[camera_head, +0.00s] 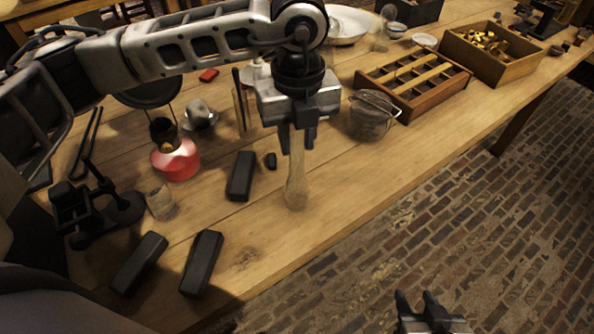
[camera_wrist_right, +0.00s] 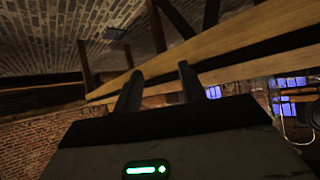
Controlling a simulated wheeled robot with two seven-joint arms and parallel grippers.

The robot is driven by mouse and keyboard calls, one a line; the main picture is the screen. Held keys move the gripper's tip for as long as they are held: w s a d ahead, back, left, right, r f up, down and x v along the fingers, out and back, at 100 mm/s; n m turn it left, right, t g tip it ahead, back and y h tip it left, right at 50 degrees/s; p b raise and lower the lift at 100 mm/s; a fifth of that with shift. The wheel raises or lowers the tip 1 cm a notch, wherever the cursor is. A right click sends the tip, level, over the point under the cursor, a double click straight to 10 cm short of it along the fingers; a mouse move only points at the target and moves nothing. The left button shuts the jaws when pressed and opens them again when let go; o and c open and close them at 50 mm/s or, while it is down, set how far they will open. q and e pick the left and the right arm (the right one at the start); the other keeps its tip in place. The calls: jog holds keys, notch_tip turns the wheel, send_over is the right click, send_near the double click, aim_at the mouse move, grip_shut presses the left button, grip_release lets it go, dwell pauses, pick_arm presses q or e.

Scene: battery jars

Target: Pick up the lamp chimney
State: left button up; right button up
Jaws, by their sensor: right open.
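The lamp chimney (camera_head: 297,185) looks like a slim see-through glass tube that takes on the tan of the wood and widens towards its lower end. It hangs upright below my left gripper (camera_head: 296,138), whose two fingers are on either side of its upper part. The left gripper looks shut on it. Whether the chimney's lower end touches the table cannot be told. My right gripper (camera_head: 426,302) is open and empty over the brick floor, at the bottom of the head view. Its two fingers (camera_wrist_right: 159,90) also show in the right wrist view, with nothing between them.
Black blocks (camera_head: 203,262) lie on the wooden table near its front edge. A red lamp base (camera_head: 176,160), a small glass (camera_head: 161,203) and a black stand (camera_head: 120,207) are to the left. A wire-handled glass jar (camera_head: 370,118) and a slotted wooden box (camera_head: 438,101) are to the right.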

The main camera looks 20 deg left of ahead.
pick_arm(q)
jog(key=c, duration=0.4)
jog(key=shift+r, duration=0.1)
